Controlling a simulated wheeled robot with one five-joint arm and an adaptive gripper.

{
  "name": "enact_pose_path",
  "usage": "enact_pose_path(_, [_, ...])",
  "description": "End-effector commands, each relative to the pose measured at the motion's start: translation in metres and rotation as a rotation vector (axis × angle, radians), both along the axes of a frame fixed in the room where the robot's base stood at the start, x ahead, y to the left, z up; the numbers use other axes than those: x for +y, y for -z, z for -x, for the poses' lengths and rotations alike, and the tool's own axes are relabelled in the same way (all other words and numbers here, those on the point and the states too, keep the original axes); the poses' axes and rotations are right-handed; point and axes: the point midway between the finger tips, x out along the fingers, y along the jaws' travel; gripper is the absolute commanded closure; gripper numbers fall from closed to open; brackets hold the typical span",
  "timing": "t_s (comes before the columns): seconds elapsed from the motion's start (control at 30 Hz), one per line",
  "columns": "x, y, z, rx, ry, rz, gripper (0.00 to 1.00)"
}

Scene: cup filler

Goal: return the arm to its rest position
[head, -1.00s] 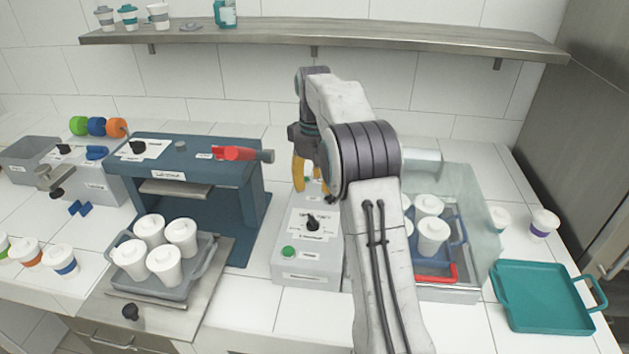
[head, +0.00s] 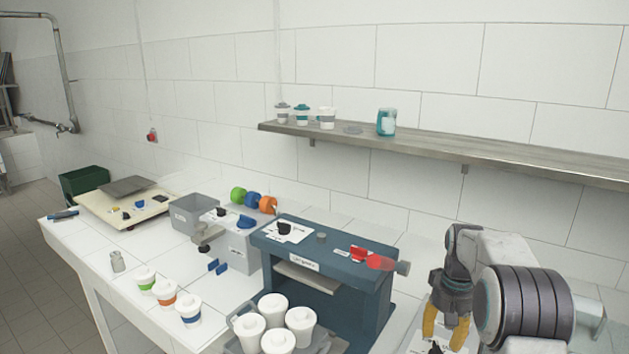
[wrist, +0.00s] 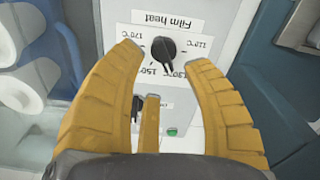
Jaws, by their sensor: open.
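My gripper (head: 446,328) is at the lower right of the head view, its yellow fingers pointing down. In the wrist view my gripper (wrist: 170,80) has its fingers spread with nothing between them. Below it is a pale control box with a black "Film heat" knob (wrist: 163,48). The fingers look apart from the knob, though the exact height is hard to tell. My arm is folded at the right edge of the head view, and its lower part is out of frame.
A blue machine (head: 330,262) with a red handle (head: 380,262) stands left of my gripper. Several white cups (head: 277,340) sit in front of it. A shelf (head: 450,148) with cups runs along the wall. White cups (wrist: 38,76) also show at the wrist view's left.

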Motion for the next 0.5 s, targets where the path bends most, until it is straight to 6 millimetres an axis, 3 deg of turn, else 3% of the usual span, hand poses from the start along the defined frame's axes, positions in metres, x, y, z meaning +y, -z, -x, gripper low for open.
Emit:
enact_pose_path(0.03, [0.004, 0.01, 0.015, 0.027, 0.008, -0.006, 0.55])
enact_pose_path(0.17, [0.013, 0.019, 0.051, 0.059, 0.027, -0.014, 0.55])
enact_pose_path(0.5, [0.054, -0.004, 0.162, 0.061, 0.012, -0.012, 0.55])
